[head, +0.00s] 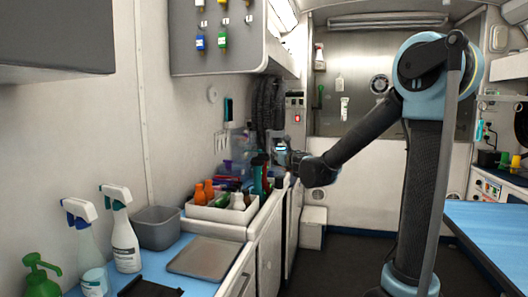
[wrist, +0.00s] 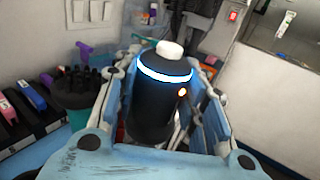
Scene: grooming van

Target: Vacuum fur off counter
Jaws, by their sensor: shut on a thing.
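My gripper (wrist: 165,75) is shut on a black cylindrical device with a white cap, a glowing blue ring and a small orange light, seemingly the vacuum (wrist: 150,108). Its fingers lie along both sides of the device. In the head view my gripper (head: 292,160) is small and partly hidden beyond the forearm, near the far end of the left counter. The blue counter top (head: 207,246) runs along the left wall. I cannot make out any fur on its visible part.
A white bin of bottles (head: 215,213), a grey tub (head: 156,228), a grey tray (head: 205,259) and spray bottles (head: 124,240) crowd the left counter. A wall cabinet (head: 222,45) hangs above. A blue table (head: 490,232) stands right. Dark floor lies between.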

